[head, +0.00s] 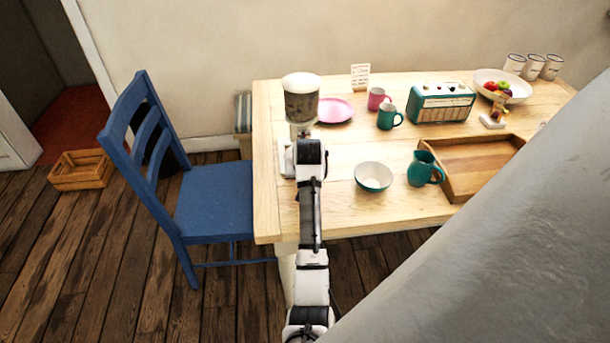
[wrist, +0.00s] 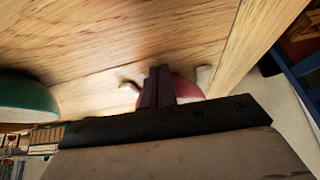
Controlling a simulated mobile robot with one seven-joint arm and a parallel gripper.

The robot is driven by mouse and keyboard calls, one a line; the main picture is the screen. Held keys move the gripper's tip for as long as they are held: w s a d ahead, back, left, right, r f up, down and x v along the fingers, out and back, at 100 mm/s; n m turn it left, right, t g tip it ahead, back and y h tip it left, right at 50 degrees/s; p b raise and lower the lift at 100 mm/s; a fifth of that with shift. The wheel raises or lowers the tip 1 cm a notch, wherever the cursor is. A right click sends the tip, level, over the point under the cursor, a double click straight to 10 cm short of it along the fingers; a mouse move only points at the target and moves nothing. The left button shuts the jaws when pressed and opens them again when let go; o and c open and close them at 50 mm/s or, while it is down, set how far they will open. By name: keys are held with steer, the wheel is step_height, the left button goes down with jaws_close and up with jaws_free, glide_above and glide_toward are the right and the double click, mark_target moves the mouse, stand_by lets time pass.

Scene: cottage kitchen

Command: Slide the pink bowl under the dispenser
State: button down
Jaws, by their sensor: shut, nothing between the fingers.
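The dispenser (head: 302,102) stands at the table's left end in the head view, a jar of brownish contents with a white lid. Its white base (head: 286,160) shows partly beside my arm. The pink bowl does not show in the head view, where my arm covers the area in front of the dispenser. In the wrist view a reddish-pink rounded thing, likely the pink bowl (wrist: 186,90), sits just beyond my fingers and is mostly hidden by them. My gripper (wrist: 158,74) is shut and empty. I cannot tell whether its fingers touch the bowl.
A teal-and-white bowl (head: 373,177), a teal pitcher (head: 424,170) and a wooden tray (head: 465,180) stand right of my arm. A pink plate (head: 336,111), mugs (head: 388,117) and a radio (head: 442,103) are farther back. A blue chair (head: 215,200) stands at the table's left.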

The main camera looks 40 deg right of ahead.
steer(key=shift+w+d, duration=0.6)
steer(key=shift+w, duration=0.3)
steer(key=shift+w+d, duration=0.6)
steer(key=shift+w, duration=0.25)
steer(key=shift+s+a, duration=0.15)
